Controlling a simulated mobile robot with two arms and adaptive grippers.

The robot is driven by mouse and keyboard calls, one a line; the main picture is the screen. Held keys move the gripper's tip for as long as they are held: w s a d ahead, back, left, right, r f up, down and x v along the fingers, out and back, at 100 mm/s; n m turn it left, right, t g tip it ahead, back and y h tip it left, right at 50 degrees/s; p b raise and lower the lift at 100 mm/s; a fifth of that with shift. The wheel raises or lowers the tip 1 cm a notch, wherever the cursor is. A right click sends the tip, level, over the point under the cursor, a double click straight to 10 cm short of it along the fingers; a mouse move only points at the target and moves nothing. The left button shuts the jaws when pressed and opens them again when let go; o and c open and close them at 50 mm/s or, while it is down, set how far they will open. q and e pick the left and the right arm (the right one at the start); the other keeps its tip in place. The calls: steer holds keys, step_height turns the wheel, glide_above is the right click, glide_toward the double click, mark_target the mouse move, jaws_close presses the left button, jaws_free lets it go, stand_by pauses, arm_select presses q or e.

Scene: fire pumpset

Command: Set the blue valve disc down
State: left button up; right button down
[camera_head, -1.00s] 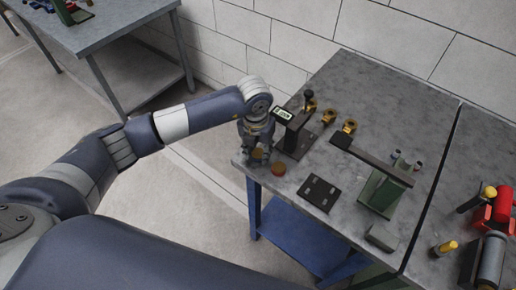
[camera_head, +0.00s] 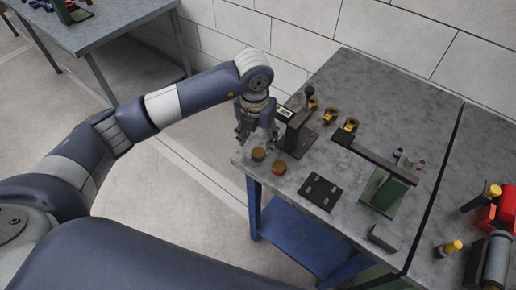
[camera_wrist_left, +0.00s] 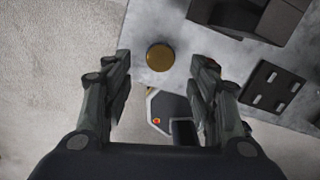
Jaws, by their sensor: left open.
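The blue valve disc (camera_head: 258,154), a small round piece with a brass-coloured top and a blue-grey side, rests on the grey table (camera_head: 310,150) near its left corner. In the left wrist view its brass top (camera_wrist_left: 160,57) shows between the two fingers, with a gap on each side. My left gripper (camera_head: 257,137) is open and empty just above the disc, pointing down. A similar disc with a red side (camera_head: 279,168) stands just to the right, apart from the blue one. My right gripper is not in view.
A dark gauge stand (camera_head: 297,133) stands close to the gripper's right. Brass fittings (camera_head: 350,125) are behind it. A black plate with holes (camera_head: 319,192) lies in front, and a green press-like stand (camera_head: 383,192) is further right. The table's left edge is very near the disc.

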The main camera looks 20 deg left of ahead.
mark_target(257, 155)
arm_select(q)
step_height(257, 155, up, 6)
steer(key=b, duration=0.1)
steer(key=shift+s+r, duration=0.2)
steer(key=shift+s, duration=0.1)
